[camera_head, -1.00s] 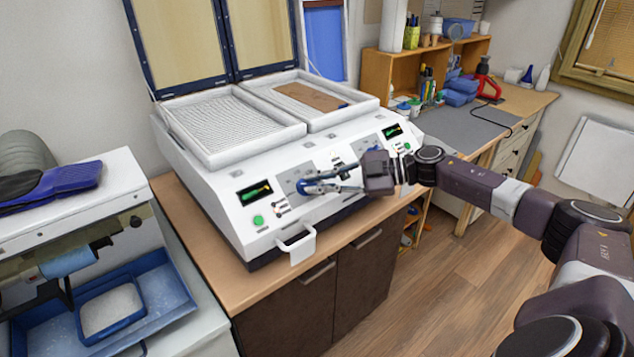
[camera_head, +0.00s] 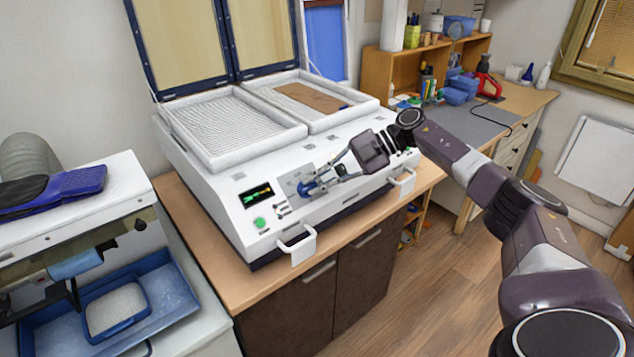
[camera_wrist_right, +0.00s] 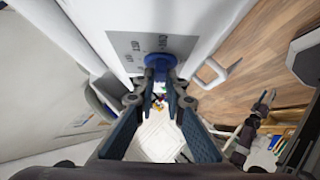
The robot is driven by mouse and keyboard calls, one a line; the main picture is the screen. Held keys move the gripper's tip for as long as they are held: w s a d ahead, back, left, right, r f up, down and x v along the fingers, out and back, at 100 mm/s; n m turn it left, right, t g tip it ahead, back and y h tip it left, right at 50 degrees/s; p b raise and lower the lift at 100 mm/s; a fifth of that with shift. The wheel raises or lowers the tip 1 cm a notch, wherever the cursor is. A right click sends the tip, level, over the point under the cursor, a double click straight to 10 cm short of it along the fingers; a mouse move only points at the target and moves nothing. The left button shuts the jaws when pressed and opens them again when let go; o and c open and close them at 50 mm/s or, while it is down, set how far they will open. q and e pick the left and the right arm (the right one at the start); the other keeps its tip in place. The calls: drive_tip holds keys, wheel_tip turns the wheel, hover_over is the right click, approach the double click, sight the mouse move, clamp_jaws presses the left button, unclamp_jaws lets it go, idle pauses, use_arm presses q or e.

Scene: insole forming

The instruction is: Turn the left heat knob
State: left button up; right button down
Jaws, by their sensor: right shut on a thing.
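The left heat knob (camera_head: 306,188) is blue and sits on a grey plate on the front of the white forming machine (camera_head: 215,195). My right gripper (camera_head: 314,186) reaches it from the right and is shut on it. In the right wrist view, the fingertips (camera_wrist_right: 160,76) close around the blue knob (camera_wrist_right: 160,61), which covers part of the plate's lettering. The fingers hide part of the knob in the head view. My left gripper does not show in the head view; a small dark jointed arm at the right of the wrist view may be mine, its jaws unclear.
A green button (camera_head: 260,223) and a lit display (camera_head: 257,194) are left of the knob. White handles (camera_head: 299,246) stick out below the panel. The machine's lid (camera_head: 185,45) stands open. A blue tray (camera_head: 170,290) is at the left.

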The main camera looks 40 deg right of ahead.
drive_tip(key=c, duration=2)
unclamp_jaws()
drive_tip(key=shift+a, duration=0.1)
drive_tip(key=shift+s+d+r, duration=0.1)
drive_tip(key=shift+d+r, duration=0.05)
drive_tip(key=shift+d, duration=0.1)
drive_tip(key=v, duration=1.1)
drive_tip(key=shift+s+d+r, duration=0.1)
drive_tip(key=shift+d+r, duration=0.05)
